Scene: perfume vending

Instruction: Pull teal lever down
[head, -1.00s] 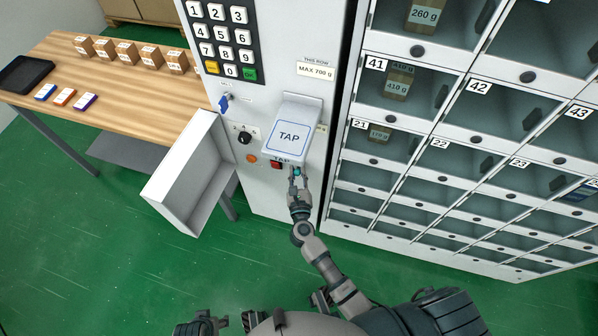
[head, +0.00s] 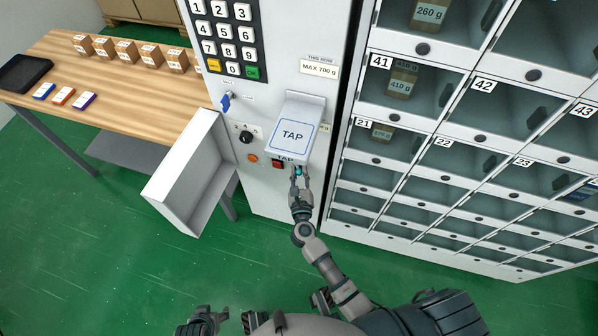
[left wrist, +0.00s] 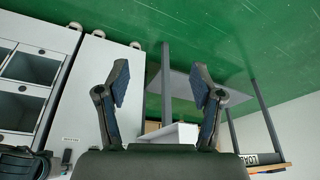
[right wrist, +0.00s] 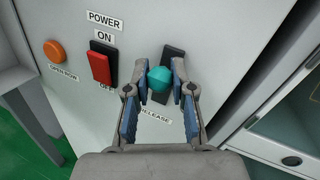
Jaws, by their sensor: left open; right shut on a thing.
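The teal lever's round knob (right wrist: 159,79) stands out from a dark slot marked RELEASE on the white machine's front in the right wrist view. In the head view the knob (head: 298,171) is a small teal spot under the TAP box, partly hidden by my gripper. My right gripper (head: 299,176) is at the lever, shut on the knob, with its fingers on either side of it. It also shows in the right wrist view (right wrist: 156,84). My left gripper (left wrist: 161,80) is open and empty, away from the machine's controls.
Left of the lever are a red power switch (right wrist: 101,68) and an orange button (right wrist: 54,52). The TAP box (head: 292,134) overhangs the lever. An open white tray (head: 186,178) juts out at left. Numbered compartments (head: 440,145) stand at right.

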